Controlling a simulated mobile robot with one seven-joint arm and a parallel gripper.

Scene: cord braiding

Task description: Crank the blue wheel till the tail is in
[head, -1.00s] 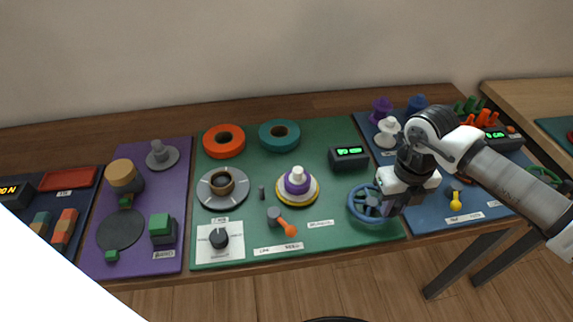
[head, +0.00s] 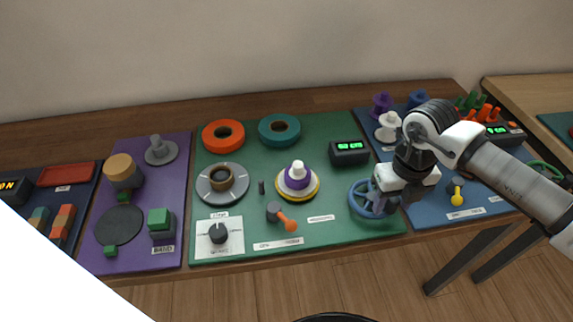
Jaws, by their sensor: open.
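The blue wheel (head: 359,206) lies at the front right corner of the green mat (head: 330,238). My gripper (head: 380,205) points down over the wheel's right side and hides part of its rim and handle. Its jaws are open, and I cannot tell whether they touch the wheel. A black counter box (head: 349,153) with green digits stands behind the wheel; the digits are too small to read. A white spool with a purple band (head: 297,179) sits on a yellow-rimmed disc left of the wheel. No cord tail can be made out.
An orange-tipped lever (head: 286,222) and a white dial plate (head: 220,237) are at the mat's front. A blue mat (head: 450,218) with spools and a yellow lever (head: 457,196) adjoins on the right.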

